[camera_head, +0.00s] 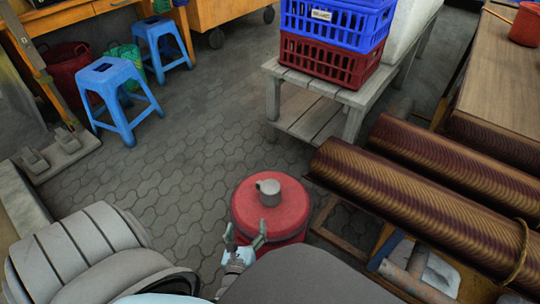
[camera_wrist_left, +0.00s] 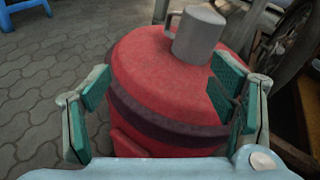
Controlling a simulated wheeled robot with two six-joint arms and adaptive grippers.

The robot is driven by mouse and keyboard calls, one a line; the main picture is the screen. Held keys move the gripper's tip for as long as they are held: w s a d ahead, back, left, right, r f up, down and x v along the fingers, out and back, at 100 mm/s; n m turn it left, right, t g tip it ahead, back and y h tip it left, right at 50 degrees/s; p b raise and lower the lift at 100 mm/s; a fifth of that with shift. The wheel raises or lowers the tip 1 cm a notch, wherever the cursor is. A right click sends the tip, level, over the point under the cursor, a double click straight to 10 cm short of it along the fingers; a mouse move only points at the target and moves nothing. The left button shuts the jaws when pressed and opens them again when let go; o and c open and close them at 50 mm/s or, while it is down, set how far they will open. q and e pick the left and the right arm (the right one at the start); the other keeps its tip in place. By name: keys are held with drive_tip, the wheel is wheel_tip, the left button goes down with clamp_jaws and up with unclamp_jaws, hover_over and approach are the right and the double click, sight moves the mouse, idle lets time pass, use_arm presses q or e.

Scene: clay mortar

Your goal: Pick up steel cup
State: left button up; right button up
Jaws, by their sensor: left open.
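The steel cup (camera_head: 269,192) is a small grey mug standing upright on top of a red drum (camera_head: 258,214). In the left wrist view the cup (camera_wrist_left: 197,36) stands at the far side of the drum top (camera_wrist_left: 150,62), with its handle to the left. My left gripper (camera_head: 244,238) is at the near edge of the drum, short of the cup. In the left wrist view its green-padded fingers (camera_wrist_left: 160,108) are wide apart with nothing held between them. My right gripper is in neither view.
Blue stools (camera_head: 120,96) stand at the left on the paved floor (camera_head: 190,150). A grey bench (camera_head: 318,86) carries blue and red crates (camera_head: 325,62). Large brown ribbed rolls (camera_head: 420,205) lie right of the drum. The floor left of the drum is clear.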

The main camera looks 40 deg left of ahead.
use_arm(q)
drive_tip(key=w+d+m+t, duration=0.1)
drive_tip(key=w+r+m+t+b, duration=0.1)
drive_tip(key=w+d+r+m+t, duration=0.1)
drive_tip(key=m, duration=0.1)
drive_tip(key=shift+w+d+h, duration=0.3)
drive_tip(key=shift+w+h, duration=0.05)
drive_tip(key=shift+h, duration=0.05)
drive_tip(key=shift+w+a+r+t, duration=0.15)
drive_tip(key=shift+w, duration=0.3)
drive_tip(key=shift+w+a+r+t, duration=0.15)
drive_tip(key=shift+w, duration=0.3)
drive_tip(key=b, duration=0.2)
approach(273, 180)
drive_tip(key=shift+x, duration=0.85)
drive_tip(key=x, duration=0.1)
drive_tip(key=b+x, duration=0.1)
drive_tip(key=x, duration=0.3)
drive_tip(key=shift+a+f, duration=0.15)
drive_tip(key=shift+f, duration=0.15)
drive_tip(key=shift+w+a, duration=0.15)
drive_tip(key=shift+w, duration=0.2)
drive_tip(key=shift+r, duration=0.1)
drive_tip(key=c, duration=1.3)
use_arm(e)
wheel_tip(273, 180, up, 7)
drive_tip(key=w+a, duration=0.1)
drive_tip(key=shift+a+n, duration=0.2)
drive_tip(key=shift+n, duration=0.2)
